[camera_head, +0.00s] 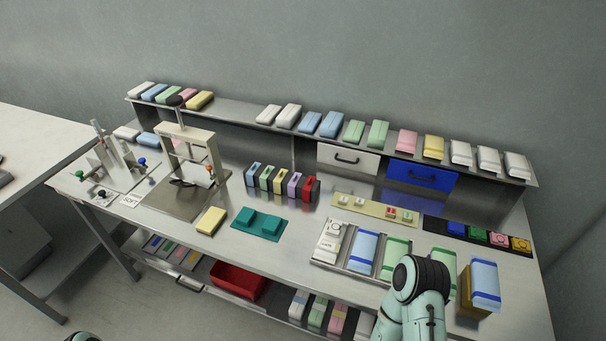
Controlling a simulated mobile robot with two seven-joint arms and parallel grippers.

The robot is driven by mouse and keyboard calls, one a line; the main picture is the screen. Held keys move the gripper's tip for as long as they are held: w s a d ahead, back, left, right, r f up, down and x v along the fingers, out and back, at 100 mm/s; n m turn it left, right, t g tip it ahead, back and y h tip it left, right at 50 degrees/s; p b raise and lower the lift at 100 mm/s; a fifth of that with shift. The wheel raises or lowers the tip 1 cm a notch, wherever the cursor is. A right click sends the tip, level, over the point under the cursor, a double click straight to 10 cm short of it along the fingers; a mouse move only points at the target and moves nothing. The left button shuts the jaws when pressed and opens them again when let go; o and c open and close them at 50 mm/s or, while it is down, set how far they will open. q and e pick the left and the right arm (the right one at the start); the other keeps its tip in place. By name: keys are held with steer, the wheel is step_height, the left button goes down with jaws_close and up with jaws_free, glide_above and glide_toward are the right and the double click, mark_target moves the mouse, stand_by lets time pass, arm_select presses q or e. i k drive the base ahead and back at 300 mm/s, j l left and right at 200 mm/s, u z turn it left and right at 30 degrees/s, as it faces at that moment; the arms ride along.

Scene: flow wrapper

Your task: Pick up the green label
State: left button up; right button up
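I cannot tell for sure which thing is the green label. A slim green holder (266,176) stands in a row of coloured holders mid-bench. My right arm shows at the lower right, in front of the tray of packs, but its gripper is not in view. Only a scrap of my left arm shows at the bottom left edge; its gripper is not in view.
A steel bench (300,240) carries a press (188,160), a teal block (259,223) and a tray of packs (330,263). A blue-topped yellow box (480,285) stands at the right front. A raised shelf (240,108) with packs runs along the back. A red bin (238,281) sits below.

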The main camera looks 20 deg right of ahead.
mark_target(407, 217)
steer(key=z, duration=1.5)
